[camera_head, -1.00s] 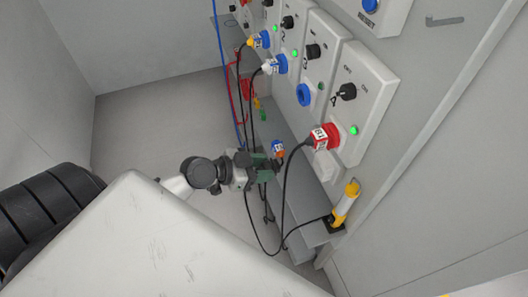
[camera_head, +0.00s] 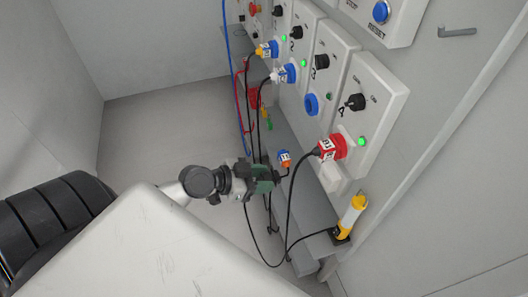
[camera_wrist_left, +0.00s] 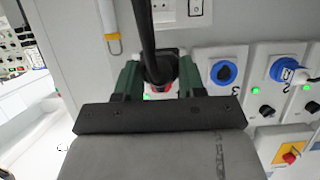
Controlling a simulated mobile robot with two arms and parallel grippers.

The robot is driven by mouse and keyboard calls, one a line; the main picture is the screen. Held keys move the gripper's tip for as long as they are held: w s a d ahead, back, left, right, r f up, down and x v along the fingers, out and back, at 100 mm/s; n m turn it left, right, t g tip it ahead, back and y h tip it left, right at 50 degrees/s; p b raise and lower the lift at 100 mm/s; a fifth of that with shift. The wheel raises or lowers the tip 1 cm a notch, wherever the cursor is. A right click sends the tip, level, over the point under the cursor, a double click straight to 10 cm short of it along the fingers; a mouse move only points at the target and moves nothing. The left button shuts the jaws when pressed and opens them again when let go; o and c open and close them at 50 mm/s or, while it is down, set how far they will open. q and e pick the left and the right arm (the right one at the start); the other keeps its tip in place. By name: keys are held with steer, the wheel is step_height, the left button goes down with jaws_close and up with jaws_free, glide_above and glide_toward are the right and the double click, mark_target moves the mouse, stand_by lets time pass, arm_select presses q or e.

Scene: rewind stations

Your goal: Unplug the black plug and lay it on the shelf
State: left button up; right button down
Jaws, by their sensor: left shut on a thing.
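My left gripper (camera_head: 272,178) is beside the shelf under the panel, its green fingers shut on a dark thing that I take for the black plug (camera_wrist_left: 158,68). In the left wrist view the black body sits between the fingers (camera_wrist_left: 160,82), with a thick black cable running up from it. In the head view the gripper mostly hides it. The grey shelf (camera_head: 308,220) runs below the sockets. My right gripper is not in view.
A red plug (camera_head: 330,148) sits in the socket of station 4. Station 3's blue socket (camera_head: 311,104) is empty, and a blue-and-white plug (camera_head: 286,73) is in station 2. An orange-and-blue item (camera_head: 284,158) is close beyond my fingertips. A yellow lamp (camera_head: 350,217) stands at the shelf's near end. Black cables hang beside the shelf.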

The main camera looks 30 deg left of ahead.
arm_select(q)
steer(key=shift+s+a+b, duration=0.35)
steer(key=shift+s+a, duration=0.1)
steer(key=shift+s, duration=0.15)
stand_by(0.5)
steer(key=s+a+b, duration=0.3)
steer(key=s+b, duration=0.1)
steer(key=shift+s+a, duration=0.35)
steer(key=shift+s, duration=0.05)
stand_by(0.4)
stand_by(0.4)
